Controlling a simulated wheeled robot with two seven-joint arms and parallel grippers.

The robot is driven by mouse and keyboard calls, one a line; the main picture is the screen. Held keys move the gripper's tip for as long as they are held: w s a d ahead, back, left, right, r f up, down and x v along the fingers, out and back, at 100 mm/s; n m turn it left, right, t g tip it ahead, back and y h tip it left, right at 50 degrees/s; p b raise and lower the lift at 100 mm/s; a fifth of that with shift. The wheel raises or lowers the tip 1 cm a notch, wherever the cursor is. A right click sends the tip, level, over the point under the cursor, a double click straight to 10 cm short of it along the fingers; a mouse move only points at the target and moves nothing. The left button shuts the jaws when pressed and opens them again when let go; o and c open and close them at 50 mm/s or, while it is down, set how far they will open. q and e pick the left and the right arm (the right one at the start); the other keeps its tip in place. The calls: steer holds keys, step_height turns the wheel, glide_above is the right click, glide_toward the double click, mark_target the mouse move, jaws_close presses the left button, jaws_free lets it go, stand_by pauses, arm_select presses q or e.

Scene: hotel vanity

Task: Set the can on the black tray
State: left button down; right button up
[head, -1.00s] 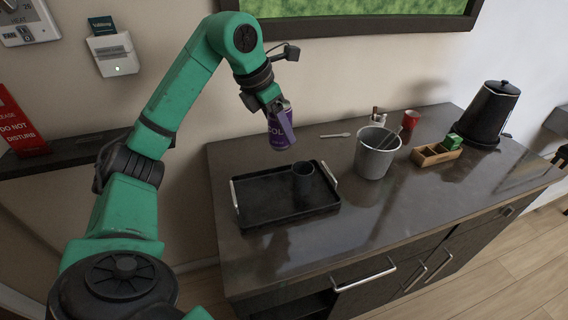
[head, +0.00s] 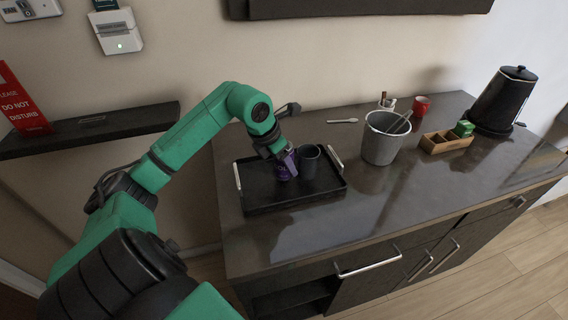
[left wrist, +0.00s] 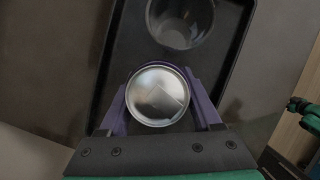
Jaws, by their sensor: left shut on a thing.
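The purple can (head: 284,170) is in my left gripper (head: 286,160), low over the black tray (head: 262,200) and just left of a dark cup (head: 309,162) standing in the tray. In the left wrist view the can's silver top (left wrist: 158,95) sits between the two purple fingers of my left gripper (left wrist: 160,98), which touch its sides. The cup (left wrist: 180,22) shows beyond the can there. I cannot tell whether the can's base touches the tray. My right gripper is not in view.
An ice bucket with tongs (head: 383,138) stands right of the tray. Farther right are a wooden box (head: 446,142), a red mug (head: 421,105) and a black kettle (head: 503,101). A spoon (head: 342,121) lies behind. The counter front (head: 300,245) is clear.

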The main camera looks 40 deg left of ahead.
arm_select(q)
steer(key=shift+w+a+f, duration=0.1)
steer(key=shift+f, duration=0.45)
steer(key=shift+c, duration=1.6)
jaws_free()
steer(key=shift+o, duration=1.2)
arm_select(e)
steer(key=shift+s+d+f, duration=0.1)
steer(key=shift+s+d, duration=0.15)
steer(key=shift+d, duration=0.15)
arm_select(q)
steer(key=shift+r, duration=0.3)
steer(key=d+b+v, duration=0.1)
steer(key=b+v, duration=0.1)
steer(key=v, duration=0.9)
steer(key=shift+s+a+r, duration=0.25)
steer(key=shift+a+r, duration=0.1)
steer(key=shift+a, duration=0.15)
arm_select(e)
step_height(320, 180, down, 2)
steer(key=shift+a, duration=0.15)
